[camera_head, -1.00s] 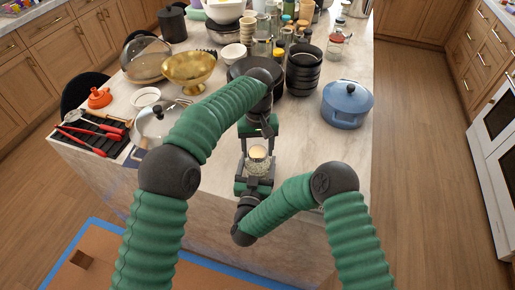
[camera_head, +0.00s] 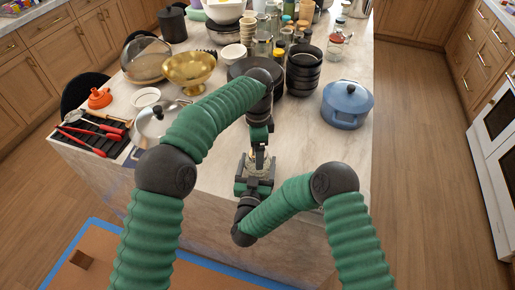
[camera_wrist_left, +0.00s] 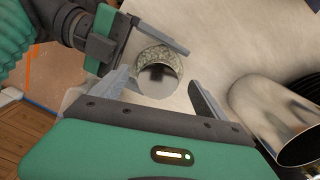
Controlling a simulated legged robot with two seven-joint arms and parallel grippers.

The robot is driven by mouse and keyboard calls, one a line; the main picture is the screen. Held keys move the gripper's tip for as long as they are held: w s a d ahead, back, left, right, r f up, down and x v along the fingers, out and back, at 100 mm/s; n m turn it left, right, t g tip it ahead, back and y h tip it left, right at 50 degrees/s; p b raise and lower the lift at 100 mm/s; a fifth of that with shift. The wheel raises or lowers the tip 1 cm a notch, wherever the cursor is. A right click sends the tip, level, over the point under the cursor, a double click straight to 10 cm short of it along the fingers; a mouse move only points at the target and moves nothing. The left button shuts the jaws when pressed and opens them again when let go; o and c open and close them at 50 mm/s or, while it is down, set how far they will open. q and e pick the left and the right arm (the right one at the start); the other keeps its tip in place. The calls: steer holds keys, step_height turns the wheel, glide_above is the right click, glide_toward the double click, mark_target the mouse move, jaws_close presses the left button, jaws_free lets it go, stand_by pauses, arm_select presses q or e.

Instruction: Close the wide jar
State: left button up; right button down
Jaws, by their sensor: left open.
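The wide jar (camera_head: 259,167) is a patterned clear glass near the front edge of the counter. It also shows in the left wrist view (camera_wrist_left: 172,56). A shiny round lid (camera_wrist_left: 157,81) shows over its mouth; I cannot tell whether it is seated. My right gripper (camera_head: 256,176) comes in low from the front with its fingers around the jar. My left gripper (camera_head: 259,152) is above the jar, pointing down. In the left wrist view its fingers (camera_wrist_left: 160,92) are apart on either side of the lid. The left hand partly hides the jar in the head view.
A blue lidded pot (camera_head: 347,104) stands to the right and stacked black bowls (camera_head: 304,72) behind. A gold bowl (camera_head: 188,70) and a lidded pan (camera_head: 153,121) are to the left. Bare counter (camera_head: 310,150) lies right of the jar.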

arm_select(q)
step_height(320, 180, up, 7)
steer(key=shift+r, duration=0.2)
steer(key=shift+w, duration=0.1)
arm_select(e)
jaws_free()
stand_by(0.4)
